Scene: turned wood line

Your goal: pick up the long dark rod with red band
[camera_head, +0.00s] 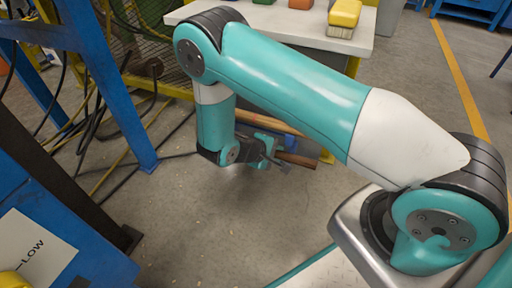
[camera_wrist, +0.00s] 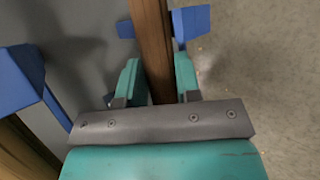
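My gripper (camera_wrist: 158,70) shows in the wrist view with its two teal fingers apart, one on each side of a brown wooden rod (camera_wrist: 151,35). The fingertips lie very close to the rod's sides; I cannot tell whether they touch it. No red band shows on the visible part of the rod. In the head view my gripper (camera_head: 275,158) is low down beside a dark reddish-brown rod end (camera_head: 298,160), and a lighter rod (camera_head: 268,121) lies behind it. My wrist hides much of both rods there.
Blue bracket parts (camera_wrist: 192,22) stand beside the rod, and another blue part (camera_wrist: 22,75) is at the left with a second wooden rod (camera_wrist: 22,150). A pale table (camera_head: 285,28) holds a yellow brush (camera_head: 343,14). A blue frame (camera_head: 115,80) and cables are left.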

